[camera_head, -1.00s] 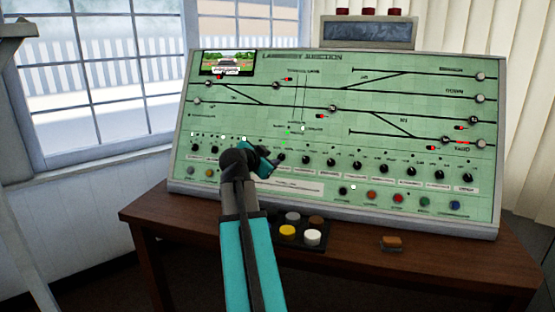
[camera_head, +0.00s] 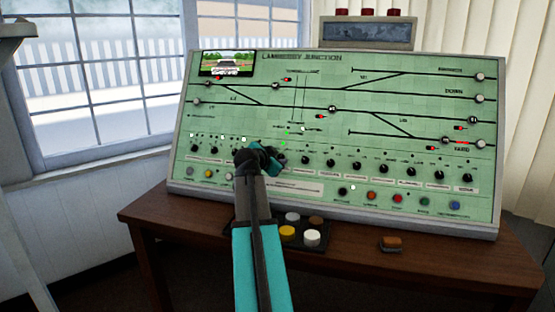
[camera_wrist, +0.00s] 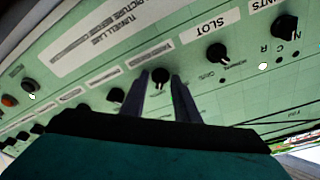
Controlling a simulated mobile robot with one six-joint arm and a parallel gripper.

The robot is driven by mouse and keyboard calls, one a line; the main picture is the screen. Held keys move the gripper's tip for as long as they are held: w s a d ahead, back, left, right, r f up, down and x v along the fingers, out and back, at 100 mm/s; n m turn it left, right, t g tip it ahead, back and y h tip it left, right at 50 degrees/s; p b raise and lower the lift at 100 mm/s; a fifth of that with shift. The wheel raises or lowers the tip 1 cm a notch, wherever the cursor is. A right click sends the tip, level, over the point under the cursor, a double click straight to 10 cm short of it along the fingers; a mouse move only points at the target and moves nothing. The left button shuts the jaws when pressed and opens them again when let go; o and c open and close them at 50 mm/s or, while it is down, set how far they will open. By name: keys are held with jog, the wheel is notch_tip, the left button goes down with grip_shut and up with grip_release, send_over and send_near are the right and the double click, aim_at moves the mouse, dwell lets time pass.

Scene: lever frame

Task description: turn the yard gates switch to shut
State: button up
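A green control panel (camera_head: 330,125) stands on the desk, with a row of black rotary knobs along its lower part. My gripper (camera_head: 277,157) is in front of this row, left of the middle. In the wrist view, which is upside down, the two dark fingers of my gripper (camera_wrist: 160,82) are open. A black knob (camera_wrist: 160,76) shows in the gap between the fingertips; I cannot tell whether they touch it. Its label is not readable, so I cannot tell whether it is the yard gates switch.
A knob labelled SLOT (camera_wrist: 217,53) is close beside the fingers in the wrist view. Another black knob (camera_wrist: 116,95) is on the other side. Coloured buttons (camera_head: 397,198) line the panel's lower edge.

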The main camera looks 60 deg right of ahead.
jog(key=shift+c, duration=0.3)
jog(key=shift+a, duration=0.1)
grip_shut()
jog(key=shift+s+r+n, duration=0.1)
jog(key=shift+n, duration=0.3)
jog(key=n+p, duration=0.1)
jog(key=n, duration=0.2)
jog(key=shift+s+t+p, duration=0.1)
jog(key=shift+t+p, duration=0.2)
jog(key=shift+t, duration=0.1)
jog(key=n+t+p, duration=0.1)
jog(key=n+p, duration=0.1)
jog(key=n, duration=0.2)
jog(key=shift+s+r+p, duration=0.1)
jog(key=shift+p, duration=0.25)
jog(key=n+p, duration=0.2)
jog(key=n, duration=0.1)
jog(key=n+t+p, duration=0.1)
jog(key=n+p, duration=0.1)
jog(key=p, duration=0.1)
jog(key=shift+s+r+n+y, duration=0.1)
jog(key=shift+n+y, duration=0.2)
jog(key=shift+n, duration=0.1)
jog(key=shift+d+n+p, duration=0.2)
jog(key=shift+n+p, duration=0.6)
jog(key=shift+p, duration=0.1)
